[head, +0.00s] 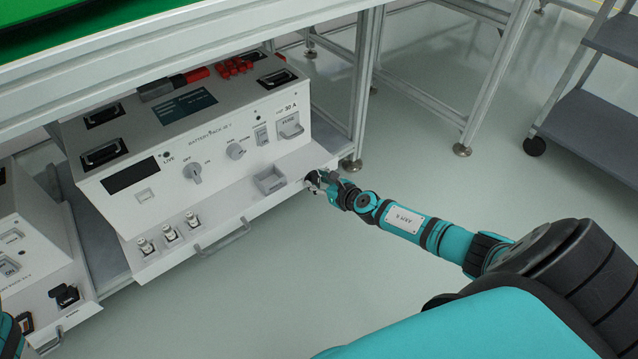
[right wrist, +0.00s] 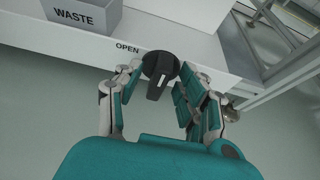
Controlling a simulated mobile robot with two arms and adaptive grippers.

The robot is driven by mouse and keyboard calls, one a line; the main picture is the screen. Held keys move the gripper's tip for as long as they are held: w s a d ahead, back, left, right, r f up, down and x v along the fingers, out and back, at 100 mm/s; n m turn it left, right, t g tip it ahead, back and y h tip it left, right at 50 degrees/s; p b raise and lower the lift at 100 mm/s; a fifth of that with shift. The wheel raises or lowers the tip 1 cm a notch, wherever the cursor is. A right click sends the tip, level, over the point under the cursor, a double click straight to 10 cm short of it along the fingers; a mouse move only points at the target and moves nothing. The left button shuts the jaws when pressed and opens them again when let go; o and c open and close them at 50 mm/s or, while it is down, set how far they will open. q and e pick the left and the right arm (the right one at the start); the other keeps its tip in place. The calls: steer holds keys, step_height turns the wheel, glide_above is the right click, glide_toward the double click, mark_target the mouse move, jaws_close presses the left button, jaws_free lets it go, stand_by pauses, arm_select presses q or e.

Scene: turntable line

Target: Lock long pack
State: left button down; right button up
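The long pack (head: 215,150) is a wide white battery unit under the bench in the head view, with a tray-like front ledge. A black lock knob (right wrist: 160,72) sits on the right end of the ledge's front, with the word OPEN to its left. The knob's pointer bar points down, tilted slightly left, in the right wrist view. My right gripper (head: 318,181) is at that end. In the right wrist view its fingers (right wrist: 161,80) stand apart on both sides of the knob, and I see no clear grip. My left gripper is out of view.
A grey waste bin (head: 269,180) stands on the ledge, left of the knob. Small glass-like fuses (head: 170,232) stand at the ledge's left, near a drawer handle (head: 222,239). A bench leg (head: 362,90) stands right of the pack. A grey cart (head: 590,130) is farther right.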

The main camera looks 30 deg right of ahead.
steer(key=shift+c, duration=0.3)
jaws_close()
